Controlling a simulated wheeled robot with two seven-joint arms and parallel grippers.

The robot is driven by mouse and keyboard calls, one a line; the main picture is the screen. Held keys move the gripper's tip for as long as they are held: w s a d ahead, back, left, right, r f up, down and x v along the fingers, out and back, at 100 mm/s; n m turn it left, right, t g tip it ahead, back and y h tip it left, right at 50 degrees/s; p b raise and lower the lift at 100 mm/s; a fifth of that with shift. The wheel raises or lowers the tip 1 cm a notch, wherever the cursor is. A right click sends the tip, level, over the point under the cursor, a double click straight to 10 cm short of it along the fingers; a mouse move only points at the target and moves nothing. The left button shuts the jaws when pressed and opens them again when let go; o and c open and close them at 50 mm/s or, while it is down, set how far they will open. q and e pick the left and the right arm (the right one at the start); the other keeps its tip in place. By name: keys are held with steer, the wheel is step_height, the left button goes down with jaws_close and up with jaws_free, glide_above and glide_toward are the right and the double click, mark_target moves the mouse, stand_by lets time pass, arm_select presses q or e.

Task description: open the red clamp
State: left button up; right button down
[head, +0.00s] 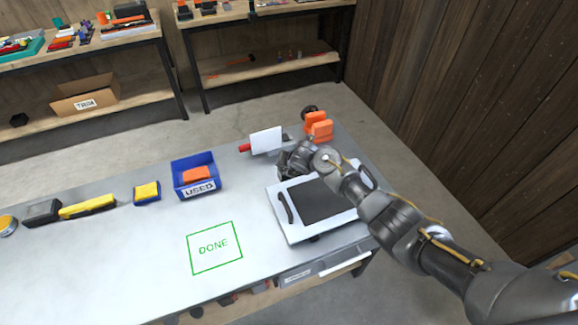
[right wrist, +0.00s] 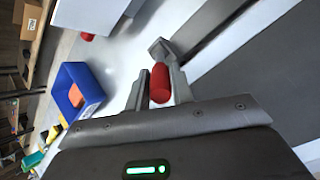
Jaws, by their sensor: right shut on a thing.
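My right gripper (head: 290,162) is at the back edge of a white panel with a dark centre (head: 322,200) on the table. In the right wrist view, the right gripper (right wrist: 158,88) has its fingers on either side of a red rounded handle (right wrist: 160,82), which looks like the red clamp's handle, and is shut on it. A grey metal piece (right wrist: 160,50) shows just beyond the handle. The rest of the clamp is hidden by my gripper and arm in the head view. My left gripper is not in view.
A white upright plate (head: 266,140) with a red end (head: 245,147) beside it stands behind my gripper. Orange blocks (head: 319,126) stand at the back right. A blue USED bin (head: 180,172) holds an orange item. The DONE square (head: 214,247) is clear.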

steer(key=c, duration=1.2)
jaws_free()
steer(key=p+v, duration=0.1)
steer(key=v, duration=0.9)
steer(key=shift+s+r, duration=0.25)
steer(key=shift+r, duration=0.05)
steer(key=shift+d, duration=0.15)
steer(key=shift+c, duration=0.5)
